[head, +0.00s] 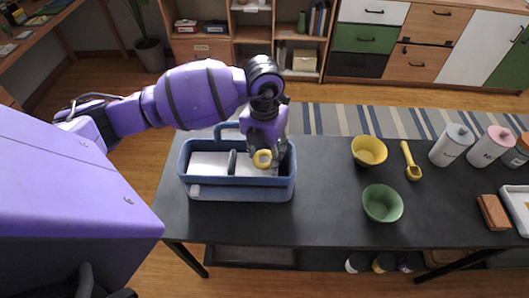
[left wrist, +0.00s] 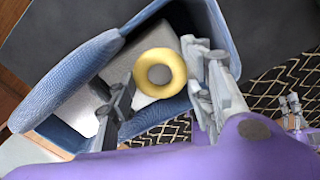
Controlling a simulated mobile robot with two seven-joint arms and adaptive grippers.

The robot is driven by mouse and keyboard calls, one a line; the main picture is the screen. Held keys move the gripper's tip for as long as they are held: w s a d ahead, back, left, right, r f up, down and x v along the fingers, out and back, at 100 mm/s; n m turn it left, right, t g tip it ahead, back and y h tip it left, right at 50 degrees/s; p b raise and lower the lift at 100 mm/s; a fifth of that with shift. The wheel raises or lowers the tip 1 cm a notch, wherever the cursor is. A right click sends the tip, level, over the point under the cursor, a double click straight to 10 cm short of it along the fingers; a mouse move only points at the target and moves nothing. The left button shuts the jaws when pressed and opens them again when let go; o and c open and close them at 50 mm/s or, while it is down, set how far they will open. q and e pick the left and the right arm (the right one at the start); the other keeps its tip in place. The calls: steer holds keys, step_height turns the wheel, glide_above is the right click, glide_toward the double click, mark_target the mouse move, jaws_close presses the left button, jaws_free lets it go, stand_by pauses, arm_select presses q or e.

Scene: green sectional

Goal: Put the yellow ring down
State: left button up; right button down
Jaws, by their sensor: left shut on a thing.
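The yellow ring (head: 262,152) is at the fingertips of my left gripper (head: 265,142), over the right part of a blue caddy. In the left wrist view the ring (left wrist: 160,53) shows between the two fingers of my left gripper (left wrist: 160,85), which is shut on it. The ring's hole faces the wrist camera, with a pale grey surface behind it. I cannot tell whether the ring touches anything below. My right gripper is not in view.
The blue caddy (head: 240,193) stands at the left of the dark table (head: 310,210), with pale pieces inside. A yellow bowl (head: 369,151), a green bowl (head: 382,204), a yellow scoop (head: 411,163) and canisters (head: 450,148) stand to the right. Table between caddy and bowls is clear.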

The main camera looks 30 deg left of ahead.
arm_select(q)
steer(key=shift+f, duration=0.5)
steer(key=shift+f, duration=0.1)
steer(key=o, duration=1.2)
steer(key=shift+c, duration=0.2)
step_height(320, 180, up, 13)
